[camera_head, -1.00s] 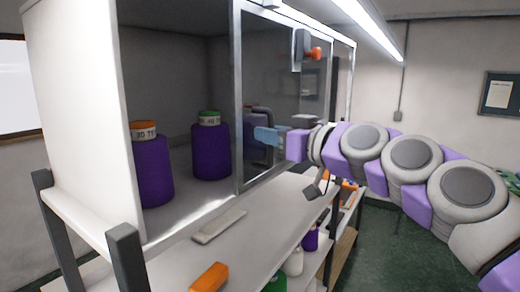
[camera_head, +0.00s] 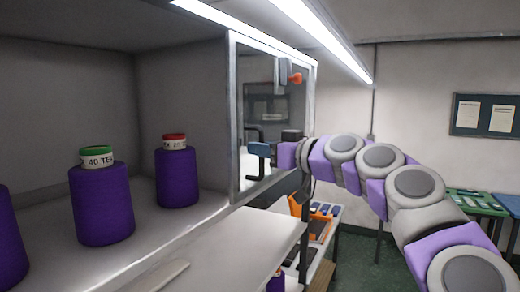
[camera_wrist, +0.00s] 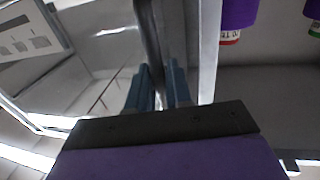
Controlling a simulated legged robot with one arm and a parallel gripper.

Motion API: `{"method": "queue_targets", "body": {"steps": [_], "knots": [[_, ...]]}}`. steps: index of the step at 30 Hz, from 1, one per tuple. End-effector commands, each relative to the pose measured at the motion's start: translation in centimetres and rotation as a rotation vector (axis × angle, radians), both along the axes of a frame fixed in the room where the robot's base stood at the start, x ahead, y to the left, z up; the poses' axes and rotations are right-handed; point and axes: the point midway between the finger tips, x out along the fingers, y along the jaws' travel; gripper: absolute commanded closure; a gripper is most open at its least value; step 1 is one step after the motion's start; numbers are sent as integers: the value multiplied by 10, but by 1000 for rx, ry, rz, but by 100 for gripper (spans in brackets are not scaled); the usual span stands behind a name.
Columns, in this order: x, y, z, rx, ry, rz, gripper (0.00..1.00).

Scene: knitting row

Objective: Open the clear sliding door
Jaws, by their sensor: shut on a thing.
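The clear sliding door (camera_head: 268,85) is a see-through pane in a grey metal frame at the right end of the white cabinet. The cabinet stands open to the left of it. My gripper (camera_head: 258,150), with blue fingers, is at the lower part of the pane. In the wrist view its fingers (camera_wrist: 159,85) are closed around the upright dark bar of the door handle (camera_wrist: 150,38). Part of the handle also shows in the head view (camera_head: 252,133). The fingers hide the grip point there.
Purple yarn cones, one with a green top (camera_head: 101,205) and one with a red top (camera_head: 177,178), stand inside the cabinet. An orange-knobbed fitting (camera_head: 295,78) is near the door's upper right. A white worktop (camera_head: 225,245) lies below.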

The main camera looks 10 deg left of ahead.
Motion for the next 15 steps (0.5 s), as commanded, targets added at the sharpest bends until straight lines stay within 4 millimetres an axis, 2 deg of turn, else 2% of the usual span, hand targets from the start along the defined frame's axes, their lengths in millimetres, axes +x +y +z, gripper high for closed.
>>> {"method": "queue_targets", "body": {"steps": [6, 15], "knots": [[13, -2, -2, -4, 4, 2, 100], [18, -6, -2, -2, 3, 3, 100]]}}
